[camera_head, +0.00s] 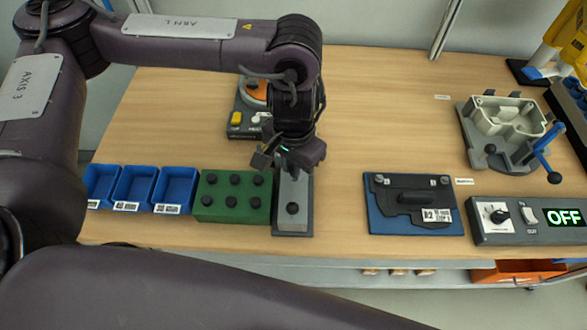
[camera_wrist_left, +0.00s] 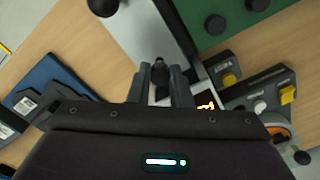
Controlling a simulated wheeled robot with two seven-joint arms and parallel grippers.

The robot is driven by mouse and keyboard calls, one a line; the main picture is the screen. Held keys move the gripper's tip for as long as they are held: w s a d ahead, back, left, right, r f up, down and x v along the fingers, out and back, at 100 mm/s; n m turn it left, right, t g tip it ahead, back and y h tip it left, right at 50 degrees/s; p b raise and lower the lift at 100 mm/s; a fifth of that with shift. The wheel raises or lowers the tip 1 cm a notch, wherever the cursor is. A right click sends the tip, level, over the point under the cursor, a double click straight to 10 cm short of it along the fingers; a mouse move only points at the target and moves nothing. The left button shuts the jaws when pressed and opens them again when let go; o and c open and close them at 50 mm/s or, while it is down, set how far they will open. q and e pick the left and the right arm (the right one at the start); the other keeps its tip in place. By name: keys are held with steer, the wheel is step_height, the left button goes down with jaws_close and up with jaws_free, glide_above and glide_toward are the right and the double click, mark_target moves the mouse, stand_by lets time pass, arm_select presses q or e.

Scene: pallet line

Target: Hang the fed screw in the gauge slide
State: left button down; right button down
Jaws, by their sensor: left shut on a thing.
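My left gripper (camera_head: 288,160) is over the back end of a narrow grey block (camera_head: 292,190), which looks like the gauge slide. In the left wrist view, the gripper (camera_wrist_left: 161,85) is shut on a small dark piece, likely the screw (camera_wrist_left: 160,70), its round head showing between the fingertips. The screw's lower part is hidden, and I cannot tell whether it touches the slide. A black knob-like head (camera_head: 292,208) stands on the front of the grey block. My right gripper is not in view.
A green block (camera_head: 232,213) with several black knobs stands close left of the grey block, beside blue bins (camera_head: 175,188). A device with a yellow button (camera_head: 236,118) is behind. A blue plate (camera_head: 412,229) and a switch box (camera_head: 515,237) lie right. The table between is clear.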

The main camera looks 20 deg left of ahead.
arm_select(q)
step_height(320, 180, down, 2)
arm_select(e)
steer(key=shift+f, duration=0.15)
arm_select(q)
steer(key=shift+f, duration=0.35)
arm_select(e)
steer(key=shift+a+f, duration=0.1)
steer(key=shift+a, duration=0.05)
arm_select(q)
steer(key=c, duration=1.3)
jaws_free()
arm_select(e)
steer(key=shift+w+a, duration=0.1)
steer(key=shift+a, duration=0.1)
arm_select(q)
step_height(320, 180, up, 13)
steer(key=shift+f, duration=0.1)
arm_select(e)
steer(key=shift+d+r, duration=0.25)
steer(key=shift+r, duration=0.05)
